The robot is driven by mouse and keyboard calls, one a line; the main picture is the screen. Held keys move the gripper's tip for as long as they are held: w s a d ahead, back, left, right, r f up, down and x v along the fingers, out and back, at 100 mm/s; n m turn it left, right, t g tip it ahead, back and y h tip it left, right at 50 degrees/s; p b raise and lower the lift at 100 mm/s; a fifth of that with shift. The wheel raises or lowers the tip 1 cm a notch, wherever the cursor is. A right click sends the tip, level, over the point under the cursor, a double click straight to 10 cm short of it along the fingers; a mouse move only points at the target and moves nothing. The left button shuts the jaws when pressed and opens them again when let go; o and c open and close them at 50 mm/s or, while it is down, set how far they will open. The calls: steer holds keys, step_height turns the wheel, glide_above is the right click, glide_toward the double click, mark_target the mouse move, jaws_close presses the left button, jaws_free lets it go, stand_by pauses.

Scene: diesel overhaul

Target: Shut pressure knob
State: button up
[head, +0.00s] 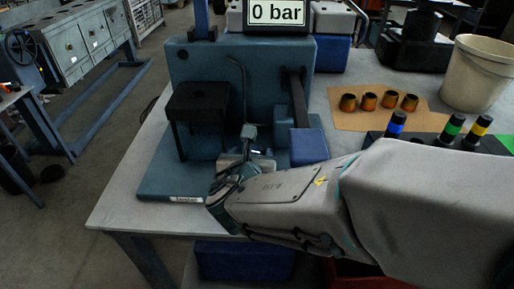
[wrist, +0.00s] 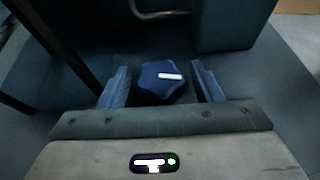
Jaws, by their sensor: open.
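The pressure knob (wrist: 155,88) is dark blue and lobed, with a white mark on its top that points to the right and lies almost level in the wrist view. My gripper (wrist: 163,76) is open, with one blue finger on each side of the knob. In the head view my gripper (head: 246,150) reaches into the front of the blue test stand (head: 262,66), and I cannot make out the knob there. The display (head: 277,14) on top of the stand reads 0 bar.
A dark block (head: 199,105) stands left of my gripper, and a blue block (head: 308,146) stands to its right. A thin bent lever (head: 242,85) rises just behind it. Several copper-coloured sleeves (head: 369,102) and a white bucket (head: 476,75) are farther right on the table.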

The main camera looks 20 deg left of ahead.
steer(key=c, duration=1)
steer(key=shift+r+m+h+p, duration=0.15)
steer(key=shift+m+h+p, duration=0.5)
steer(key=shift+m+h, duration=0.3)
steer(key=shift+m+h+p, duration=0.45)
steer(key=shift+m+h, duration=0.8)
steer(key=shift+h, duration=0.4)
steer(key=o, duration=1)
steer(key=shift+y, duration=0.3)
